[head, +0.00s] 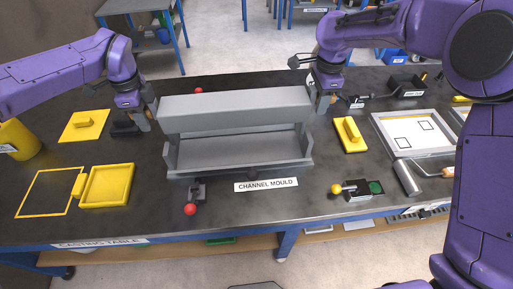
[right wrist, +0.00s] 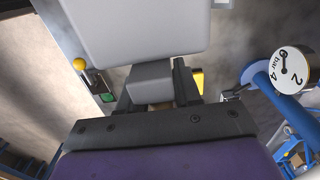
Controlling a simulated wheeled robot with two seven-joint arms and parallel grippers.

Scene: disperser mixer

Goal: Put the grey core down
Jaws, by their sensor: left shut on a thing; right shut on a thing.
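The grey core (head: 236,108) is a long grey block. It is level between my two grippers, over the back part of the grey channel mould (head: 238,153), and hides some of it. I cannot tell exactly how far it is above the mould. My left gripper (head: 152,112) is shut on the core's left end. My right gripper (head: 320,98) is shut on its right end. In the right wrist view, the fingers (right wrist: 152,92) close around a small grey end block of the core (right wrist: 135,30).
Red-knobbed clamps (head: 191,208) stand in front of and behind the mould. A yellow float (head: 350,134) lies to its right, and a yellow tray (head: 106,186) and yellow plate (head: 84,126) to its left. A white board (head: 412,132) and roller (head: 407,178) are further right.

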